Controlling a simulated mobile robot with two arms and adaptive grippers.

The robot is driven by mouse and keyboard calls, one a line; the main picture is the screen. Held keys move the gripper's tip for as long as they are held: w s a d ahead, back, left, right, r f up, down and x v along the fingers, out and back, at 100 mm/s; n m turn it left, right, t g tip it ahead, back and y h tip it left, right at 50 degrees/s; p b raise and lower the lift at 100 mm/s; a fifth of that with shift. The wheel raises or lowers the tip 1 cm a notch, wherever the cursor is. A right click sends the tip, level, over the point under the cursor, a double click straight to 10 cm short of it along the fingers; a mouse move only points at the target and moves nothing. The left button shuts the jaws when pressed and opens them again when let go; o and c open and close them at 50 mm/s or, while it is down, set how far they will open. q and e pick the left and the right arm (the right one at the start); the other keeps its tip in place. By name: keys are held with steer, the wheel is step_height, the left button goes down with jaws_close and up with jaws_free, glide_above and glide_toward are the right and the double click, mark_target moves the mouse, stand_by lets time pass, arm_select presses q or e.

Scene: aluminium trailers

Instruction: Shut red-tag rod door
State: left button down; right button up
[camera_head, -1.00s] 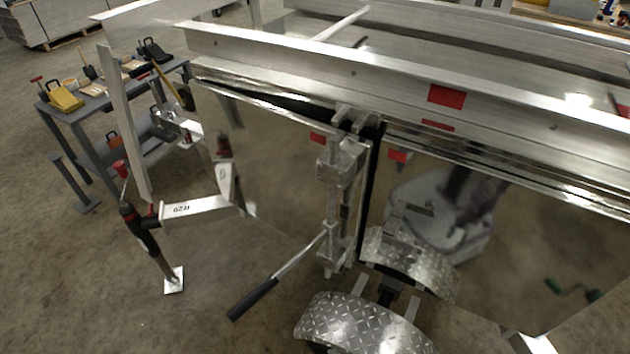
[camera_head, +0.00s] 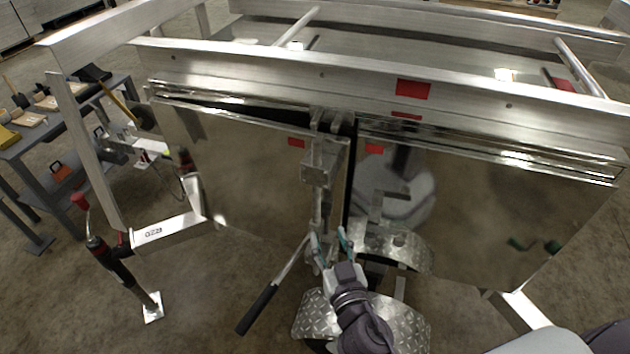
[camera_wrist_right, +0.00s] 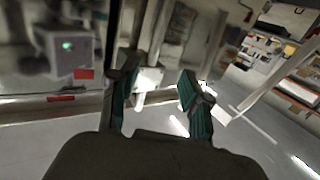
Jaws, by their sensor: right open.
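The shiny left door panel (camera_head: 250,180) carries a small red tag (camera_head: 296,142) near its upper right corner. A dark wedge-shaped gap shows between its top edge and the rail, so it looks ajar. A vertical rod latch (camera_head: 318,190) runs down its right edge. The latch's handle, with a black grip (camera_head: 257,310), slants out to the lower left. My right gripper (camera_head: 332,240) is open with its teal fingers at the lower part of the rod; I cannot tell whether they touch it. In the right wrist view, the open fingers (camera_wrist_right: 160,100) flank a pale metal part (camera_wrist_right: 150,78). My left gripper is not in view.
A mirror-like right panel (camera_head: 480,215) with its own red tag (camera_head: 374,149) stands beside a dark gap. Diamond-plate fenders (camera_head: 408,325) lie below. A jack (camera_head: 125,270) stands at the left, with a tool table (camera_head: 60,130) behind it.

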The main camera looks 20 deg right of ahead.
mark_target(318, 187)
steer(key=shift+t, duration=0.4)
steer(key=w+r+p, duration=0.1)
steer(key=w, duration=0.3)
steer(key=w+d+r+p, duration=0.1)
steer(key=w, duration=0.3)
steer(key=w+r+p, duration=0.1)
steer(key=w+p, duration=0.1)
steer(key=w, duration=0.2)
steer(key=shift+w+d+r, duration=0.1)
steer(key=shift+d+r, duration=0.05)
steer(key=shift+w+d, duration=0.1)
steer(key=shift+w, duration=0.65)
jaws_close()
